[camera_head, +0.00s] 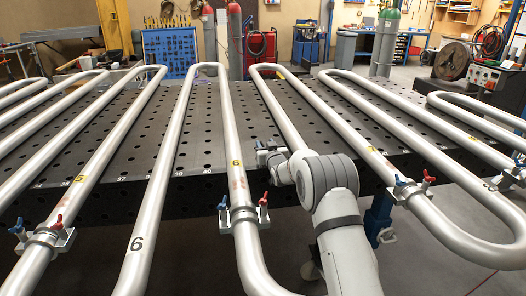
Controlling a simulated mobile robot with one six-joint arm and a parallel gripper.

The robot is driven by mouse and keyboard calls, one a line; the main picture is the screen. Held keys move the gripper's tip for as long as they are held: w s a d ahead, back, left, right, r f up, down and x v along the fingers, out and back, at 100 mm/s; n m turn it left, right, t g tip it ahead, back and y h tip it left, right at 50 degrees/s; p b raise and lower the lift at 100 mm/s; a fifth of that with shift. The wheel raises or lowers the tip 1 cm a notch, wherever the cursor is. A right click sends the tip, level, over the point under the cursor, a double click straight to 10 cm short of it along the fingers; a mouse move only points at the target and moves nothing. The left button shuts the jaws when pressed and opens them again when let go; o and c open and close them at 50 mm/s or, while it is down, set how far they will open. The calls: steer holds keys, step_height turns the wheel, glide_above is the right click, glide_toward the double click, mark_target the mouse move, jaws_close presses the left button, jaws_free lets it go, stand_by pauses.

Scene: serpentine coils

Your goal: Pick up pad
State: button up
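My grey and white arm (338,205) reaches up from the bottom, right of centre. What seems to be my gripper (269,154) shows as small grey parts with blue marks, left of the arm's rounded joint, over the perforated table. Its fingers are too small and too covered to read, so I cannot tell whether it is open or shut. I cannot make out a pad for certain. The arm hides part of the table edge and of a steel tube behind it.
Bent steel tubes (158,180) run across the dark perforated table (140,135). Clamps with red and blue handles grip tubes at left (42,240), centre (243,215) and right (411,190). Gas cylinders (384,42) and a blue tool board (169,52) stand behind.

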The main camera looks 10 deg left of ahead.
steer(key=c, duration=0.8)
steer(key=shift+o, duration=0.2)
steer(key=shift+r, duration=0.1)
